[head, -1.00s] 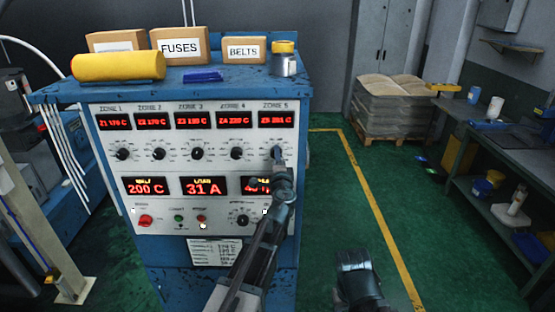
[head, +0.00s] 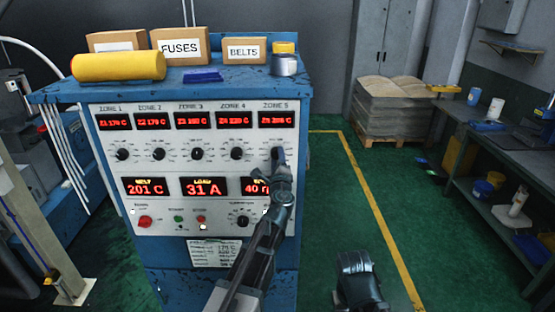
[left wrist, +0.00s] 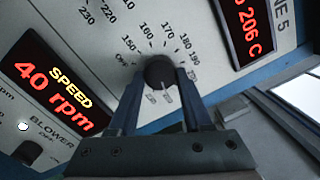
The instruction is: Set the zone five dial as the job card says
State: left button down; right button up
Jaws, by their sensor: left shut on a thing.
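The zone five dial is a black knob (left wrist: 160,72) with a printed scale around it, on the cream control panel (head: 110,205). My left gripper (left wrist: 158,82) is shut on this knob, one finger on each side. In the head view my left gripper (head: 278,160) covers most of the dial. The zone five display (left wrist: 247,30) reads about 206 C in the left wrist view. The job card (head: 208,253) is a printed white sheet below the panel, partly hidden by my left arm; its text is too small to read surely. My right gripper (head: 358,268) is low on the right, its fingers unclear.
Several other zone knobs, such as the zone four knob (head: 237,154), stand left of the dial. Boxes, a yellow roll (head: 118,66) and a can (head: 284,60) sit on the cabinet top. The green floor (head: 345,205) right of the cabinet is open.

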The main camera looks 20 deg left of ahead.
dwell(0.3)
pick_arm(q)
jog(key=shift+c, duration=1.7)
grip_release()
jog(key=v, duration=1.3)
jog(key=shift+s+b, duration=0.35)
jog(key=shift+b, duration=0.05)
jog(key=shift+d+f, duration=0.1)
